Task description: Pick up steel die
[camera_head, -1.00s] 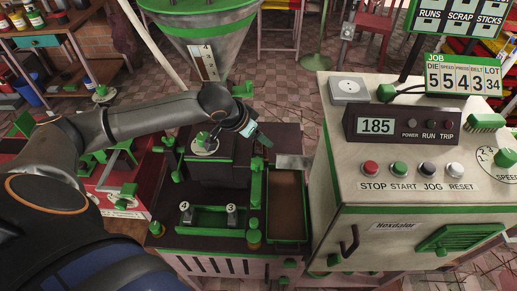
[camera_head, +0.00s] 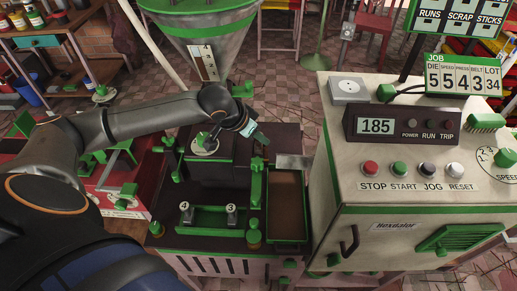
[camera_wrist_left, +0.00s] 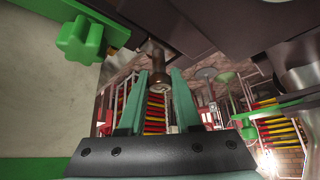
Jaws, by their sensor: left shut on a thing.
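My left gripper (camera_head: 262,138) reaches in from the left over the dark machine top and is beside the extruder. In the left wrist view its two green fingers (camera_wrist_left: 160,88) are shut on a small, dark metal cylinder, seemingly the steel die (camera_wrist_left: 158,74), between the fingertips. The die seems to sit just below a dark round part; I cannot tell whether they touch. In the head view the held piece is too small and hidden to make out. Two grey metal pieces marked 4 (camera_head: 186,209) and 3 (camera_head: 232,210) stand in a green-edged rack (camera_head: 208,229). My right gripper is not in view.
A control cabinet (camera_head: 400,150) with a 185 display stands close on the right. A brown tray (camera_head: 286,205) with green edges lies between it and the rack. A large funnel (camera_head: 203,40) is behind my arm. Green knobs and clamps crowd the machine.

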